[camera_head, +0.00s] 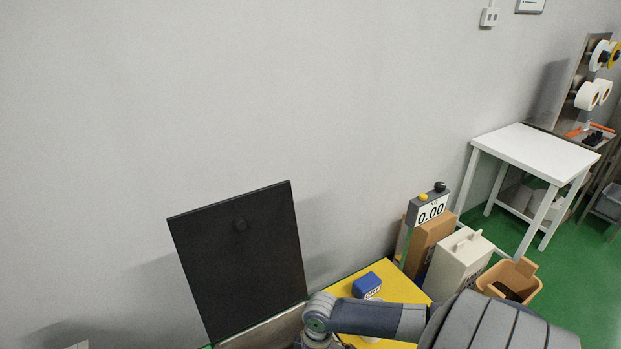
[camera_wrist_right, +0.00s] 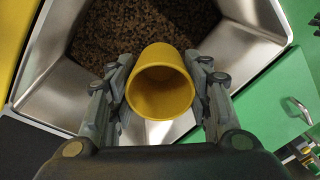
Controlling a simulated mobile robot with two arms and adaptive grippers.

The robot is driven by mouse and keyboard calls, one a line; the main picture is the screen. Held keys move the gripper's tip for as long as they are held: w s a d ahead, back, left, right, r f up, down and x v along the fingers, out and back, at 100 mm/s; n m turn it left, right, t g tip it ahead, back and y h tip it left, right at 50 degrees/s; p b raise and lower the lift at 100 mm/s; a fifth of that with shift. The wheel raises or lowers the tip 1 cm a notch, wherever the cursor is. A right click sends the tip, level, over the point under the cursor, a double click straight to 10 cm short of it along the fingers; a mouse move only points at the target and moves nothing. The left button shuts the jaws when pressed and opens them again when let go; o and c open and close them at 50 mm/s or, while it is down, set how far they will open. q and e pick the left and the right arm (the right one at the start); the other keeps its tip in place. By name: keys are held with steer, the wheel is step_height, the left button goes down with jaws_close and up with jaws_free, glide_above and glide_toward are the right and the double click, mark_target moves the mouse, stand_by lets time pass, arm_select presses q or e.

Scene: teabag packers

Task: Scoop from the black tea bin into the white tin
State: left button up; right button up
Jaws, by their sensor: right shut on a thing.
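In the right wrist view, my right gripper (camera_wrist_right: 161,72) is shut on a yellow scoop (camera_wrist_right: 160,98), with a finger on each side. The scoop's round mouth faces the camera, and its inside looks empty. Beyond it is a steel bin (camera_wrist_right: 45,72) holding dark, grainy tea (camera_wrist_right: 125,30). I cannot tell whether the scoop touches the tea. In the head view, my right arm reaches in from the lower right, and its fingers are out of sight. I cannot make out the white tin for certain. My left gripper is not in view.
A raised black panel (camera_head: 240,260) stands before the wall. A yellow surface (camera_head: 400,288) carries a blue item (camera_head: 367,285). Nearby are a scale display (camera_head: 430,208), a pale lidded box (camera_head: 458,262) and an orange bin (camera_head: 522,268). A white table (camera_head: 535,152) stands farther right.

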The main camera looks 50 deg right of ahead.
step_height(320, 180, down, 10)
steer(key=b, duration=0.2)
steer(key=shift+f, duration=0.15)
step_height(320, 180, down, 24)
steer(key=b, duration=2.4)
steer(key=shift+b, duration=0.3)
steer(key=shift+r+p, duration=0.5)
steer(key=shift+p, duration=0.1)
steer(key=shift+f, duration=0.15)
